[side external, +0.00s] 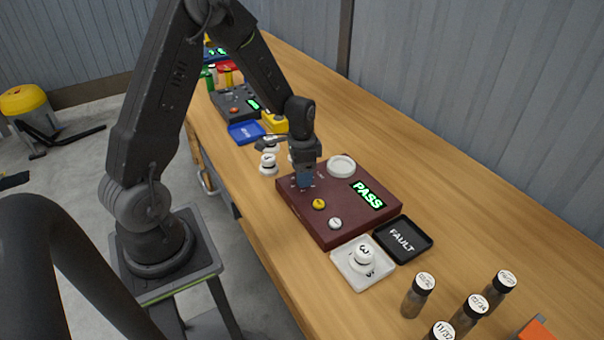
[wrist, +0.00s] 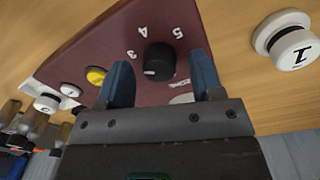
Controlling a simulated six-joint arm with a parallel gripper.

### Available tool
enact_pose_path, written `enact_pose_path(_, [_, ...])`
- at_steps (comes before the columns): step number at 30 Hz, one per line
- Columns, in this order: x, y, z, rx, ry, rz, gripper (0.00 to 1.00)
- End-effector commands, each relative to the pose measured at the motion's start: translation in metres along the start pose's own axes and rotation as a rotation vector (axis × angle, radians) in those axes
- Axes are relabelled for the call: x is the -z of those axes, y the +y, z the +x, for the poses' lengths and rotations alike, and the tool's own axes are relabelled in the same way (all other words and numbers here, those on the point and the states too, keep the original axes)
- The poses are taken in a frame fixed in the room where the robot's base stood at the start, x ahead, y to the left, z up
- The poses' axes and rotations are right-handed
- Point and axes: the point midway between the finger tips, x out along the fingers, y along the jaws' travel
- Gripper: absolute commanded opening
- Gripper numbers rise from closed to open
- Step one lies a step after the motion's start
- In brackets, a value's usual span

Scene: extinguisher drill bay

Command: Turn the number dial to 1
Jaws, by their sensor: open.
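The number dial (wrist: 159,62) is a black round knob on the maroon box (wrist: 105,45). In the wrist view the printed numerals 3, 4 and 5 show around it; the other numerals are hidden or out of view. A pale mark shows on the knob's lower left; I cannot tell which numeral it points to. My gripper (wrist: 160,63) is open, with one blue finger on each side of the dial; I cannot tell whether they touch it. In the side view my gripper (side external: 304,183) is down at the box (side external: 300,222) and hides the dial.
The box carries a green PASS display (side external: 368,195), a yellow button (side external: 319,204), a white button (side external: 335,223) and a white round pad (side external: 341,165). Beside it are a white tray (side external: 345,272), a black FAULT tray (side external: 419,248) and several labelled bottles (side external: 418,297). Open tabletop lies to the right.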

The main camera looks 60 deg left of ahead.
Motion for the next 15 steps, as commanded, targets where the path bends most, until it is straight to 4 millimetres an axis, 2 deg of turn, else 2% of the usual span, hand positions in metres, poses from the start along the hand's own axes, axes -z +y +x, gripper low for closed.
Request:
enact_pose_path(4, [-0.0002, 0.0004, 0.0085, -0.001, -0.001, 0.001, 0.6])
enact_pose_path(12, [0.0001, 0.0002, 0.0094, 0.001, 0.001, 0.001, 0.6])
enact_pose_path(15, [0.0001, 0.0001, 0.0093, 0.001, 0.001, 0.001, 0.52])
